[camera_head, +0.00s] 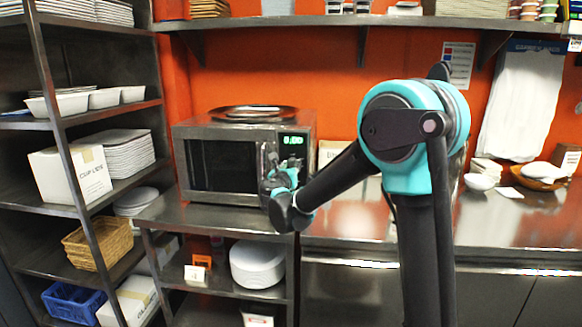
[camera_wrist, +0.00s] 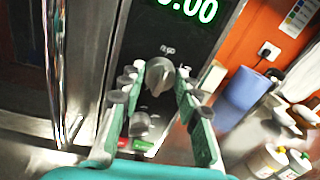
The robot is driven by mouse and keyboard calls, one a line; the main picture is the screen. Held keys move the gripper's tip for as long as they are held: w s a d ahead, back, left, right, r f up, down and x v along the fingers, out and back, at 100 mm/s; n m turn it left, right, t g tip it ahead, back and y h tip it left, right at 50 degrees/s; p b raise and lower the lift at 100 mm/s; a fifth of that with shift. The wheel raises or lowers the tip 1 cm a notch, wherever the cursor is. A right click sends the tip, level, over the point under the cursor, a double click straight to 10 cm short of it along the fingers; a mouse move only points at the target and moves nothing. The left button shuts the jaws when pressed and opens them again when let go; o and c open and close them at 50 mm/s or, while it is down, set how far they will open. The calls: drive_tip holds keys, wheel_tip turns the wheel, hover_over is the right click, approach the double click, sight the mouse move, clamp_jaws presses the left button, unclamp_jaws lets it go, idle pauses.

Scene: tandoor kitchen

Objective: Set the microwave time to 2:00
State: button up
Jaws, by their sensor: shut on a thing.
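The microwave (camera_head: 222,160) stands on a steel shelf unit, door shut, with a green lit display (camera_head: 291,140). In the wrist view the display (camera_wrist: 196,8) is cut by the top edge; it ends in 00, and its first digit is partly cut off. A grey round knob (camera_wrist: 158,76) sits on the dark control panel below the display. My gripper (camera_wrist: 160,82) is shut on the knob, with a teal finger on each side. In the head view my gripper (camera_head: 279,180) is at the microwave's right front and hides the knob. Red and green buttons (camera_wrist: 143,145) show below the knob.
A round metal tray (camera_head: 252,113) lies on top of the microwave. The vertical door handle (camera_wrist: 54,75) is left of my gripper in the wrist view. A steel counter (camera_head: 345,220) extends right. A rack (camera_head: 62,130) with dishes and boxes stands at left.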

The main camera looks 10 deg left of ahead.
drive_tip(key=m, duration=0.6)
drive_tip(key=shift+d, duration=0.1)
drive_tip(key=m, duration=0.5)
drive_tip(key=shift+g+y, duration=0.3)
drive_tip(key=m, duration=0.5)
drive_tip(key=shift+d+y, duration=0.15)
drive_tip(key=shift+y, duration=0.15)
drive_tip(key=m, duration=0.5)
drive_tip(key=shift+f+m+y, duration=0.1)
drive_tip(key=shift+m+y, duration=0.2)
drive_tip(key=shift+m, duration=0.1)
drive_tip(key=o, duration=1.2)
drive_tip(key=shift+c, duration=0.2)
drive_tip(key=shift+s, duration=0.1)
